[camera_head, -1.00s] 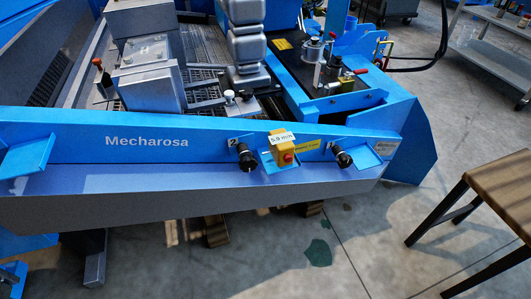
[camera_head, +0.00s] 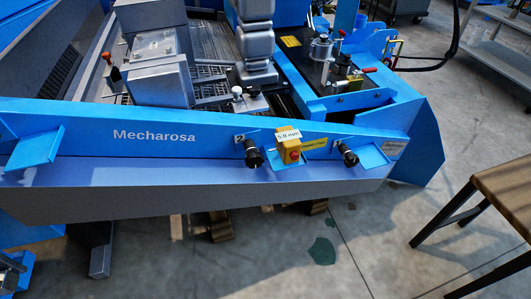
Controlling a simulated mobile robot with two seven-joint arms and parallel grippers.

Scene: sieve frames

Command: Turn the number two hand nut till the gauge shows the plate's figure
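The number two hand nut (camera_head: 253,153) is a black knob on the blue front beam, beside a small plate marked 2 (camera_head: 239,139). A white plate reading what looks like 5.0 mm (camera_head: 288,134) sits on top of a yellow box (camera_head: 290,150) with a red button, right of the nut. A second black hand nut (camera_head: 347,153) is further right, with its number plate (camera_head: 334,144) beside it. I cannot make out a gauge reading. Neither of my grippers shows clearly in view.
The blue Mecharosa beam (camera_head: 210,120) spans the front of the machine. A brown-topped table (camera_head: 508,190) stands at the right, a grey shelf (camera_head: 500,45) behind it. The concrete floor (camera_head: 350,230) between beam and table is clear.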

